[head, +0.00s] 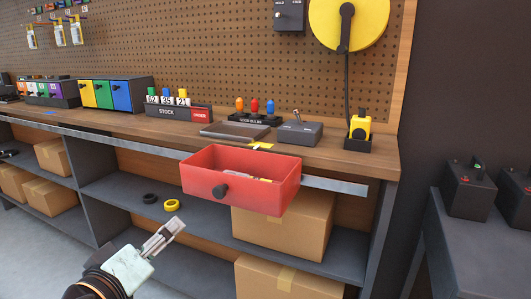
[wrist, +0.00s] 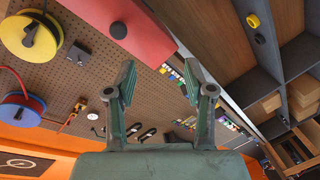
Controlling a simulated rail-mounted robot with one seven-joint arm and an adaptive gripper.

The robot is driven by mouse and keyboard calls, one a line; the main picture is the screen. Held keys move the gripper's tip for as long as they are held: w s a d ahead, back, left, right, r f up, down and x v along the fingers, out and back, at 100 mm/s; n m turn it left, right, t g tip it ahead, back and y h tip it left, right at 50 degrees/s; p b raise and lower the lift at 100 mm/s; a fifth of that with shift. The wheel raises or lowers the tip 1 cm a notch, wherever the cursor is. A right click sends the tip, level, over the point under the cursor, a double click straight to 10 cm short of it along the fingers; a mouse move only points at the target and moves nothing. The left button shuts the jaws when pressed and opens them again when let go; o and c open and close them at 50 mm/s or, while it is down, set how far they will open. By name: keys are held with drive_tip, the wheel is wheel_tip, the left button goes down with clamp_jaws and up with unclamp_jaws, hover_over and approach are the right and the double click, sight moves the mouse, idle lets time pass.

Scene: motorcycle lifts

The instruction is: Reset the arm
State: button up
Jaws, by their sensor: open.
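My gripper (head: 168,232) is in the lower middle of the head view, in front of the lower shelf. It is empty, and its fingers point up and to the right, toward the red drawer. In the wrist view my gripper (wrist: 155,90) shows two fingers spread apart with nothing between them. The red drawer (head: 240,191) with a dark knob hangs at the bench front, with a few small items inside. It shows at the top of the wrist view (wrist: 125,30), apart from the fingers.
The wooden workbench (head: 350,155) carries a stock counter (head: 180,112), coloured bins (head: 110,93) and a yellow tool (head: 360,126). A metal rail (head: 335,186) runs along its front edge. Cardboard boxes (head: 280,222) and two rings (head: 171,205) sit on the shelves below. Grey floor is open at lower left.

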drive_tip(key=w+a+f+n+g+y+p, duration=0.1)
drive_tip(key=w+a+f+n+g+p, duration=0.2)
drive_tip(key=f, duration=0.6)
drive_tip(key=w+a+f+n+g+y+p, duration=0.15)
drive_tip(key=w+f+p, duration=0.25)
drive_tip(key=f, duration=0.5)
drive_tip(key=w+d+f+m+g+h+p, duration=0.2)
drive_tip(key=d+f+g+p, duration=0.8)
drive_tip(key=f, duration=0.7)
drive_tip(key=s+d+f+m+g+p, duration=0.1)
drive_tip(key=s+d+f+p, duration=0.15)
drive_tip(key=d, duration=0.25)
drive_tip(key=s+d+f+m+g+p, duration=0.1)
drive_tip(key=s+d+f+m+p, duration=0.1)
drive_tip(key=d+p, duration=0.3)
drive_tip(key=s+d+f+m+g+p, duration=0.1)
drive_tip(key=s+d+f+p, duration=0.15)
drive_tip(key=d, duration=0.35)
drive_tip(key=s+d+r+m+g+y+p, duration=0.2)
drive_tip(key=s+d+m+g+p, duration=0.3)
drive_tip(key=s+d+p, duration=0.8)
drive_tip(key=s+d+y, duration=0.1)
drive_tip(key=s, duration=0.3)
drive_tip(key=shift+s+d+r+m, duration=0.15)
drive_tip(key=shift+s+r+m, duration=0.2)
drive_tip(key=shift+s+r, duration=0.05)
